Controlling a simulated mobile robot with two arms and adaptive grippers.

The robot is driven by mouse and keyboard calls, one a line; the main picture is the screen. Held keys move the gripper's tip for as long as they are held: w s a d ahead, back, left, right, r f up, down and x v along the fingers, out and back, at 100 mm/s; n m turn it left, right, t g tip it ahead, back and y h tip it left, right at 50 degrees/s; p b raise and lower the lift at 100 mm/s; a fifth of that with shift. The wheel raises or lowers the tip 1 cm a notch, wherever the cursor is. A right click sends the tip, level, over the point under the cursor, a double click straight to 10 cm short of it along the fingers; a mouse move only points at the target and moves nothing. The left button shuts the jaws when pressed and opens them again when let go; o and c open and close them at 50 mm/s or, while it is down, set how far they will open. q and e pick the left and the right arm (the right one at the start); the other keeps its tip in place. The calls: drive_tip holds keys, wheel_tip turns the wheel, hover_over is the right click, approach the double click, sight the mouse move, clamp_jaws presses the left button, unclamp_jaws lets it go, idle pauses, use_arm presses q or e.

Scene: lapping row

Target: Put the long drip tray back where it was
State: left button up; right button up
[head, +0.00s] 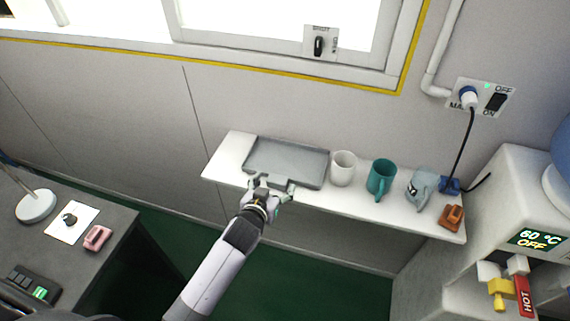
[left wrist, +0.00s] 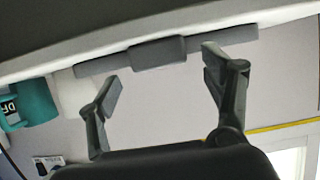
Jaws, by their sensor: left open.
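The long drip tray (head: 287,162) is grey, shallow and rectangular, and lies on the left part of the white wall shelf (head: 228,158). My left gripper (head: 271,188) is open at the tray's front edge, near its left end. In the left wrist view, the tray (left wrist: 158,52) shows edge-on with a block-like tab at its middle. The open fingers of the left gripper (left wrist: 160,88) stand apart on either side of that tab. I cannot tell whether a finger touches the tray. My right gripper is not in view.
A white cup (head: 342,168), a teal mug (head: 381,178), a grey-blue item (head: 421,187) and an orange-brown block (head: 451,218) stand right of the tray. A hot-water machine (head: 520,205) is at the right. A dark desk (head: 110,212) is at the left.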

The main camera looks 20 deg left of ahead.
use_arm(q)
drive_tip(key=shift+x, duration=1.05)
drive_tip(key=c, duration=1.2)
drive_tip(key=shift+c, duration=1)
drive_tip(key=shift+r, duration=0.15)
